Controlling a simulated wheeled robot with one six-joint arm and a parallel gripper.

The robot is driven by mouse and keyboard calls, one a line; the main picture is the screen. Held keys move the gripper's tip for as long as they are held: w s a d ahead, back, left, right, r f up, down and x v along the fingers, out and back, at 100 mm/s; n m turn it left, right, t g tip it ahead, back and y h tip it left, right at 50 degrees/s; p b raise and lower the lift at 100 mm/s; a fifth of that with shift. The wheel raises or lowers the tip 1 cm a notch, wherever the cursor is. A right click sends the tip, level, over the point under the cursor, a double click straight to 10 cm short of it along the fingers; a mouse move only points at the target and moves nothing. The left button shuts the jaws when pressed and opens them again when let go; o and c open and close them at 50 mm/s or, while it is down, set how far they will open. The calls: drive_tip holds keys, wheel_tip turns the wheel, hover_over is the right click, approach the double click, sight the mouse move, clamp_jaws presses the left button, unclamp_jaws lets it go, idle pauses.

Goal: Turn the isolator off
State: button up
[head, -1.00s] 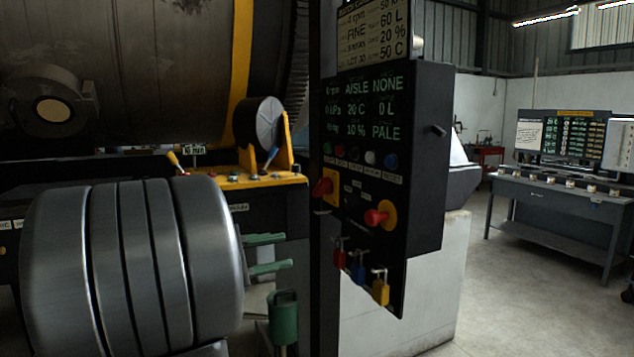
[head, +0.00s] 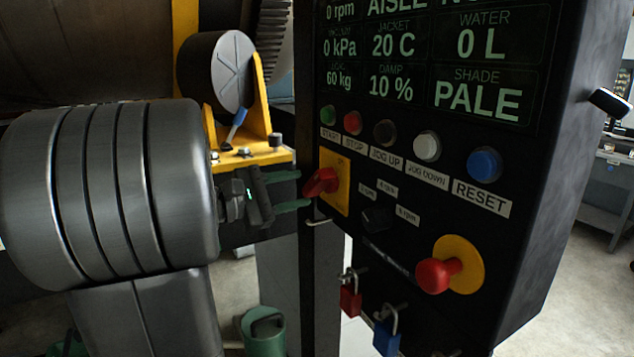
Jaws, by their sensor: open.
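The isolator is a red rotary handle (head: 322,182) on a yellow plate (head: 341,196), at the left edge of the black control panel (head: 490,250). The handle lies nearly level, sticking out toward the left; its plate marking is too small to read. My gripper (head: 304,190) has two green fingers, one above the other, pointing right at the handle. It is open and empty. The fingertips appear close to the handle's left end; whether they touch it or straddle it I cannot tell.
A red mushroom button (head: 436,275) sits lower right of the isolator. Red (head: 350,302) and blue (head: 387,336) padlocks hang below. A row of buttons, including a blue RESET button (head: 484,164), runs above. A yellow bracket (head: 245,158) with a wheel stands behind my arm.

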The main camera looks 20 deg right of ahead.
sight(309, 186)
drive_tip(key=shift+w+d+p, duration=0.15)
drive_tip(key=shift+d+p, duration=0.05)
drive_tip(key=shift+d, duration=1.25)
drive_tip(key=shift+w+d+p, duration=0.1)
drive_tip(key=shift+d+p, duration=0.05)
drive_tip(key=shift+d, duration=1.25)
drive_tip(key=shift+c, duration=0.2)
clamp_jaws()
